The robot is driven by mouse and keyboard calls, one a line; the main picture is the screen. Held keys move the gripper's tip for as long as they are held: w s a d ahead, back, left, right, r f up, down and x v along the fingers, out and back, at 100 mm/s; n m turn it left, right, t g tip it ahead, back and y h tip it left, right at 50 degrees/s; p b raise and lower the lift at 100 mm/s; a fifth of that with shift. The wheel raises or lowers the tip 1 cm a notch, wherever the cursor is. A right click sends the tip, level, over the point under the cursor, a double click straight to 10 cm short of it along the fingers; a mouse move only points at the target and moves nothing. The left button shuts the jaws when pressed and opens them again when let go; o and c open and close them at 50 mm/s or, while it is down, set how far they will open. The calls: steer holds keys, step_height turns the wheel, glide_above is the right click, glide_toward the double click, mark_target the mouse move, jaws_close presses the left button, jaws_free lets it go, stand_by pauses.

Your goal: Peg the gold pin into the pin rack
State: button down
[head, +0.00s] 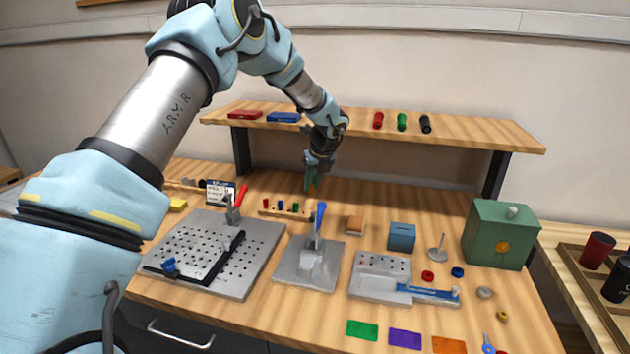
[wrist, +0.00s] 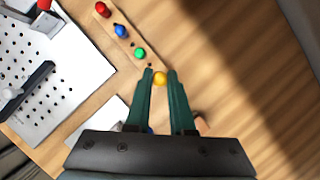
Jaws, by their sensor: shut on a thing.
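The gold pin (wrist: 160,78) shows as a yellow round head between my gripper's fingertips in the wrist view. My gripper (wrist: 160,76) is shut on it. In the head view my gripper (head: 311,186) points down above the bench, just behind and above the rack's right end; the pin cannot be made out there. The pin rack (head: 285,212) is a narrow wooden strip holding a red, a blue and a green pin in a row. In the wrist view the rack (wrist: 109,30) runs toward the fingertips, with a dark spot between the green pin (wrist: 140,53) and the gold one.
A blue-handled clamp on a metal plate (head: 300,275) stands in front of the rack. A perforated plate (head: 190,235) with a red-handled clamp is at left. A wooden shelf (head: 470,135) spans behind my arm. A green box (head: 500,235) stands at right.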

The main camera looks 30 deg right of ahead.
mark_target(312, 194)
steer(key=shift+f+b, duration=1.95)
steer(key=shift+f, duration=1.05)
steer(key=shift+f+b, duration=0.35)
steer(key=shift+f, duration=0.2)
steer(key=c, duration=0.7)
jaws_free()
steer(key=b+v, duration=0.3)
steer(key=v, duration=0.7)
steer(key=shift+r, duration=0.35)
steer(key=shift+s, duration=0.1)
